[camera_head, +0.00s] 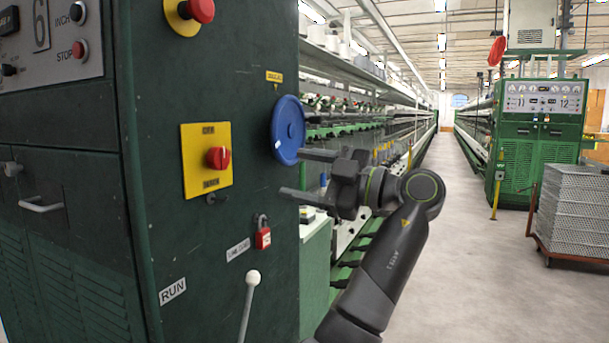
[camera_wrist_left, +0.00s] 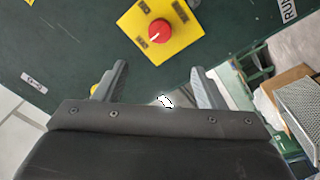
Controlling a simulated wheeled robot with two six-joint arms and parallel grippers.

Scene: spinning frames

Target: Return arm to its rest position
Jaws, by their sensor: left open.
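My left gripper (camera_head: 291,174) is open and empty in the head view, its two fingers pointing left toward the side of the dark green machine cabinet (camera_head: 150,120). It is right of the red rotary switch (camera_head: 219,158) on its yellow plate (camera_head: 194,176) and below the blue handwheel (camera_head: 289,130). A gap shows between the fingers and the switch. In the left wrist view the open fingers (camera_wrist_left: 158,75) stand apart with nothing gripped, and the red switch (camera_wrist_left: 159,31) on its yellow plate shows beyond them. My right gripper is not in view.
A red padlock (camera_head: 263,236) and a white-knobbed lever (camera_head: 250,280) are low on the cabinet. A red mushroom button (camera_head: 201,10) is at the top. A long spinning frame runs behind my arm. The aisle (camera_head: 445,240) is clear; a grey crate stack (camera_head: 572,212) stands right.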

